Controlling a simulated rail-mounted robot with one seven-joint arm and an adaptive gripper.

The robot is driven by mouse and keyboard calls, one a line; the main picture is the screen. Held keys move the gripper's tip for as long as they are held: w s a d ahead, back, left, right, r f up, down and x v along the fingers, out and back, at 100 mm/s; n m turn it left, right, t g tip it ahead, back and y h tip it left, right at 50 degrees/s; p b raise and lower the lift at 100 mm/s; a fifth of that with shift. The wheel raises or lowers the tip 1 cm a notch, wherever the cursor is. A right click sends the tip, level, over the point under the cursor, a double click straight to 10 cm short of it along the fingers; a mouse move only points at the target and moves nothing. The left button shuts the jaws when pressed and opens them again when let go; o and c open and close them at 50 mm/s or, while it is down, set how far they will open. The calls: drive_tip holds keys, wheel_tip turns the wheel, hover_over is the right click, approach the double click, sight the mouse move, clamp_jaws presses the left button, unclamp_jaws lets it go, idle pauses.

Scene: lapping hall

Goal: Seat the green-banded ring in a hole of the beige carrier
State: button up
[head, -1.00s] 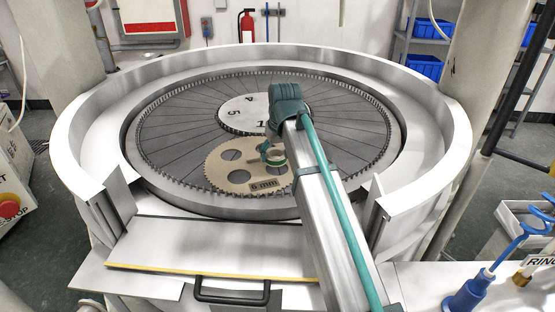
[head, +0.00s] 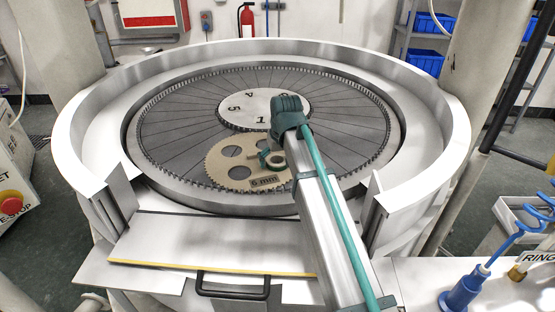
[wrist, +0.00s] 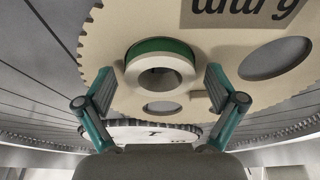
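The beige carrier (head: 232,171) lies flat on the dark lapping plate, with several round holes and a "6 mm" label. The green-banded ring (wrist: 160,68) is at the carrier's right side in the head view (head: 275,161), partly hidden by my arm. In the wrist view its pale face and part of the green band show. It is over or in a hole; I cannot tell how deep it sits. My gripper (wrist: 159,80) is open, one finger on each side of the ring, with visible gaps between fingers and ring.
A numbered white disc (head: 258,109) lies in the middle of the plate. A raised grey wall (head: 100,110) curves around the plate, open at the front. A blue-handled tool (head: 468,292) stands at the right front. The plate left of the carrier is clear.

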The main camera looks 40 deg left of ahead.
drive_tip(key=shift+r, duration=0.1)
drive_tip(key=b+v, duration=0.3)
drive_tip(key=v, duration=0.9)
idle(0.4)
